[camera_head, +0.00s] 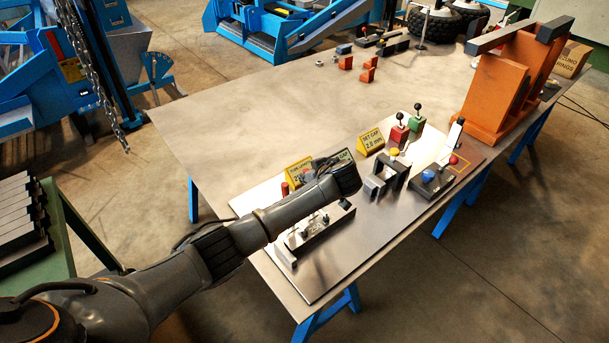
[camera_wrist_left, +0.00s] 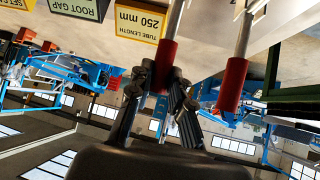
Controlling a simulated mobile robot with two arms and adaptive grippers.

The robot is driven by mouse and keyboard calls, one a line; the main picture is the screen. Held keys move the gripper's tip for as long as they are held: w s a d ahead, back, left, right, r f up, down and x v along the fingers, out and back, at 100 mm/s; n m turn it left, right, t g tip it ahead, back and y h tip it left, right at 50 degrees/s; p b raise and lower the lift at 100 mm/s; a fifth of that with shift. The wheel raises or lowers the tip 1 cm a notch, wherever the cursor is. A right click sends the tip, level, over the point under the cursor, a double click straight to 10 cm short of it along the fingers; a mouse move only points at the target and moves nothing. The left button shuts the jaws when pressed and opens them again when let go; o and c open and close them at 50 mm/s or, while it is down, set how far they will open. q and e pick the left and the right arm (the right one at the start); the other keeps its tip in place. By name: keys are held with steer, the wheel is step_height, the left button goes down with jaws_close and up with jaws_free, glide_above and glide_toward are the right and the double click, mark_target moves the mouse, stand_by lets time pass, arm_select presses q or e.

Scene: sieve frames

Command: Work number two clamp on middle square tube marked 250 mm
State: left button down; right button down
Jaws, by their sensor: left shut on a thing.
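A grey square tube in a fixture (camera_head: 318,227) marked 250 lies on the near plate, partly covered by my left arm. The yellow tube-length sign (camera_head: 297,174) stands behind it and reads 250 mm in the left wrist view (camera_wrist_left: 155,22). That upside-down view shows two red clamp handles on metal rods. My left gripper (camera_wrist_left: 163,82) is shut on one red handle (camera_wrist_left: 166,58); the other red handle (camera_wrist_left: 231,86) stands apart to the right. In the head view my wrist hides the fingers. A red handle (camera_head: 284,189) shows left of my forearm. My right gripper is out of view.
A set-gap sign (camera_head: 370,141), a dark bracket (camera_head: 388,180), red (camera_head: 399,134) and green (camera_head: 415,124) blocks with levers, and a blue-knobbed block (camera_head: 430,178) stand right of my arm. An orange stand (camera_head: 502,95) is at far right. The table's left middle is clear.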

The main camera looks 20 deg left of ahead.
arm_select(q)
steer(key=shift+s+d+y, duration=0.15)
steer(key=shift+d+y, duration=0.05)
steer(key=shift+y, duration=0.1)
steer(key=shift+t, duration=0.3)
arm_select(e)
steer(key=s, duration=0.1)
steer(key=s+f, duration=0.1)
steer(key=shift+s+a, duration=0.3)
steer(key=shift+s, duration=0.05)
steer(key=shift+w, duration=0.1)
arm_select(q)
steer(key=c, duration=1.2)
jaws_free()
steer(key=shift+d, duration=0.1)
steer(key=v, duration=1.2)
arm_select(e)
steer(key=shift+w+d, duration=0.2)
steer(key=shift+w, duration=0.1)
